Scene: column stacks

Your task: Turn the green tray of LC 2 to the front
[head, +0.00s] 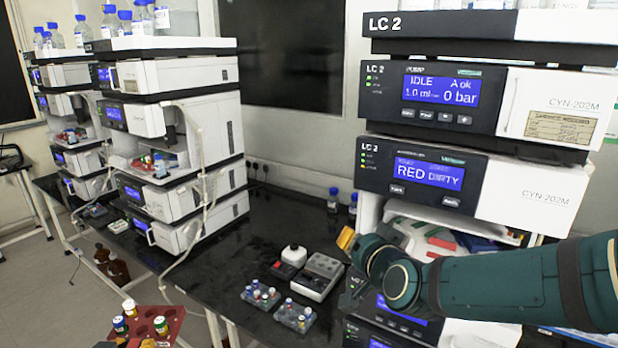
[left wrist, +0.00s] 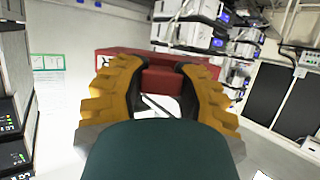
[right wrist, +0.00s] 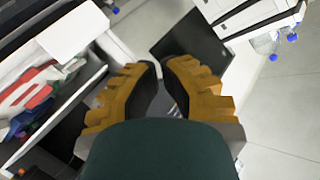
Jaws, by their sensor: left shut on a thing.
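LC 2's autosampler (head: 430,180) shows "RED DIRTY" on its blue display. Below it the open compartment holds red and white parts (head: 435,240). In the right wrist view, a red part (right wrist: 38,96) and small green patches (right wrist: 22,126) show there; I cannot tell if the green is the tray. My right gripper (head: 352,243) is just in front of the compartment; its fingertips (right wrist: 160,64) look closed together and empty. My left gripper (left wrist: 154,72) is shut on a red tray (left wrist: 153,56). That tray (head: 172,316) carries several vials at the head view's lower left.
Vial racks (head: 261,296) and a small grey device (head: 318,276) stand on the black bench (head: 235,262) left of LC 2. Other column stacks (head: 175,130) stand further left.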

